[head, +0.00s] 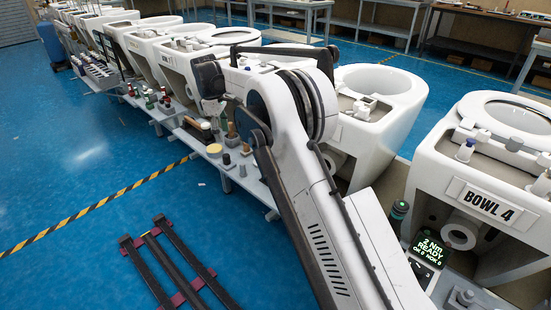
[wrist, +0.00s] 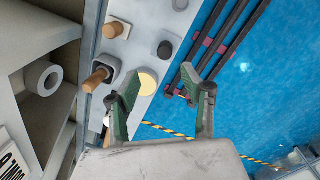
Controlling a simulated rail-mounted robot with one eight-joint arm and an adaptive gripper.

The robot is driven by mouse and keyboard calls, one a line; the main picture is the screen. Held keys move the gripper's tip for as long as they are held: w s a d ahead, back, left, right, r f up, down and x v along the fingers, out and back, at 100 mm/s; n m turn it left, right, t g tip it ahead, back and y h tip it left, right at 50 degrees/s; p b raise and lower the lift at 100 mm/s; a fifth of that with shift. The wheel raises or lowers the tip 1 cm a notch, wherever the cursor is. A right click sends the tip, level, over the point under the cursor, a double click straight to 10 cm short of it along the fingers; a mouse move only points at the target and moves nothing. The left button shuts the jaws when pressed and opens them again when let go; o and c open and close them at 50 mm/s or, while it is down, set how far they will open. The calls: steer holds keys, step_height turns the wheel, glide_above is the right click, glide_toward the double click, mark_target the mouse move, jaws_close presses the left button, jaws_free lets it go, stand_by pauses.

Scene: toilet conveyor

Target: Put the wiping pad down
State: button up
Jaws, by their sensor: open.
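A pale yellow round piece (wrist: 148,80), which looks like the wiping pad, lies on the grey shelf (wrist: 140,45) in the wrist view. A tan disc on the shelf in the head view (head: 226,159) may be the same piece. My gripper (wrist: 160,82) is open, with its green-padded fingers wide apart. The pale piece shows between the fingertips, nearer the left one, and nothing is gripped. I cannot tell how high the fingertips are above it. In the head view my arm hides most of the gripper.
A wooden-handled tool (wrist: 97,77) in a dark square holder, a wooden peg (wrist: 113,30) and a dark round knob (wrist: 165,49) stand near the gripper. White toilet bowls (head: 375,90) line the shelf. Dark rails (head: 170,262) lie on the open blue floor.

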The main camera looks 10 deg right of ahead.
steer(key=s+d+r+m+t+y, duration=0.1)
steer(key=s+d+r+m+t, duration=0.15)
steer(key=s+d+r, duration=0.65)
steer(key=s+d+r+m+t, duration=0.1)
steer(key=s+d+r+m, duration=0.3)
steer(key=s+d+r, duration=0.6)
steer(key=s+d+m+t, duration=0.1)
steer(key=s+d+m, duration=0.1)
steer(key=s, duration=0.7)
steer(key=s+d+m, duration=0.2)
steer(key=s, duration=0.6)
steer(key=s+d+f+m+t, duration=0.1)
steer(key=s+f, duration=0.3)
steer(key=s, duration=0.3)
steer(key=s+d+f+m+t, duration=0.1)
steer(key=s+d+f+m, duration=0.1)
steer(key=s, duration=0.5)
steer(key=shift+s+f, duration=0.3)
steer(key=shift+f, duration=0.55)
steer(key=shift+d+r+m, duration=0.1)
steer(key=shift+m, duration=0.15)
step_height(320, 180, up, 9)
steer(key=p, duration=0.9)
steer(key=shift+r+p, duration=0.2)
steer(key=shift+p, duration=0.1)
